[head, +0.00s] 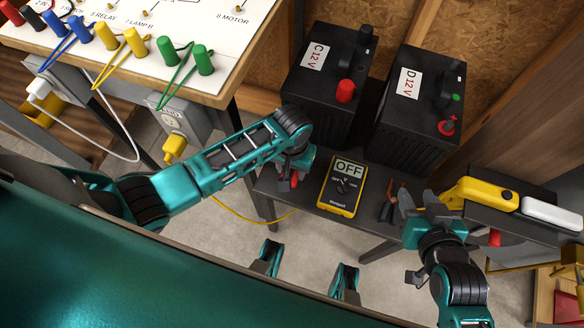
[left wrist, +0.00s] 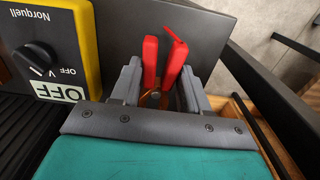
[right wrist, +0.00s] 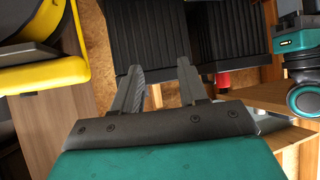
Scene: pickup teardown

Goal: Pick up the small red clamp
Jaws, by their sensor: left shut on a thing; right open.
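The small red clamp (left wrist: 163,66) shows in the left wrist view, with two red handles and an orange-brown lower part between the fingers. My left gripper (left wrist: 159,88) is shut on it. In the head view the clamp (head: 294,178) is a small red patch under my left gripper (head: 288,172), by the dark shelf's left end; the gripper hides most of it. My right gripper (head: 409,203) is open and empty, over the shelf's right part. In the right wrist view its fingers (right wrist: 158,80) are apart with nothing between them.
A yellow multimeter (head: 344,188) reading OFF lies on the dark shelf (head: 318,208), with pliers (head: 392,201) to its right. Two black batteries, C (head: 325,75) and D (head: 420,110), stand behind. A yellow tool (head: 486,195) lies at right. A bench with coloured plugs (head: 135,40) is upper left.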

